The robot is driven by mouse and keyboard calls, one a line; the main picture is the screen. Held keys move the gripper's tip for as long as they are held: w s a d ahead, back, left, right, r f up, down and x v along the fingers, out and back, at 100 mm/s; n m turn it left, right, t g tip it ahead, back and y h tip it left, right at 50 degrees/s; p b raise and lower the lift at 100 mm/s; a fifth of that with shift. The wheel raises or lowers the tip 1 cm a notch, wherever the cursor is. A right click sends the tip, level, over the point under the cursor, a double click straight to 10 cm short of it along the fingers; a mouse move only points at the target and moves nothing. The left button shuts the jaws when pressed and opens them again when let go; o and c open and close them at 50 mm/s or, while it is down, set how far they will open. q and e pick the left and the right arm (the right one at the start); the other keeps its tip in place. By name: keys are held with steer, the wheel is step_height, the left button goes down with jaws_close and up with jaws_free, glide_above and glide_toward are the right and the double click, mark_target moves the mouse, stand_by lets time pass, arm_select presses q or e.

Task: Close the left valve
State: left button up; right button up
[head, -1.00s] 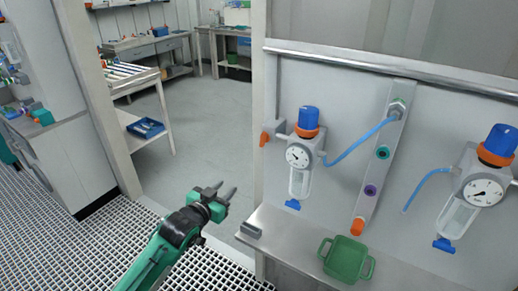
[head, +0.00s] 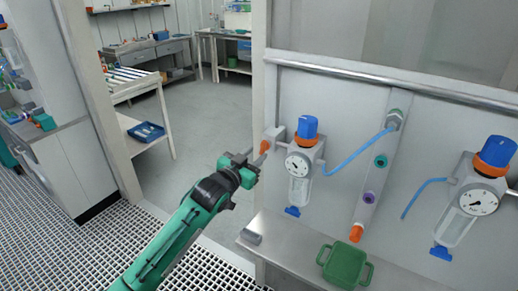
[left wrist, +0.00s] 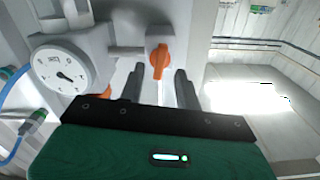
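The left vessel (head: 300,165) hangs on the grey wall panel, with a blue knob on top, a round gauge and a clear bowl. The orange valve handle (head: 265,146) sticks out at its left side. My left gripper (head: 257,160) is right by this handle in the head view. In the left wrist view the open fingers (left wrist: 159,78) point at the orange handle (left wrist: 158,62), which shows in the gap between the fingertips. I cannot tell whether either finger touches it. My right gripper is out of view.
A second vessel (head: 470,200) hangs at the right. Between them is a slanted manifold bar (head: 375,180) with coloured ports and a blue hose (head: 352,152). A green bin (head: 344,266) stands on the metal ledge (head: 300,246) below. A door post stands left of the panel.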

mark_target(264, 147)
arm_select(q)
steer(key=shift+x, duration=1.45)
jaws_close()
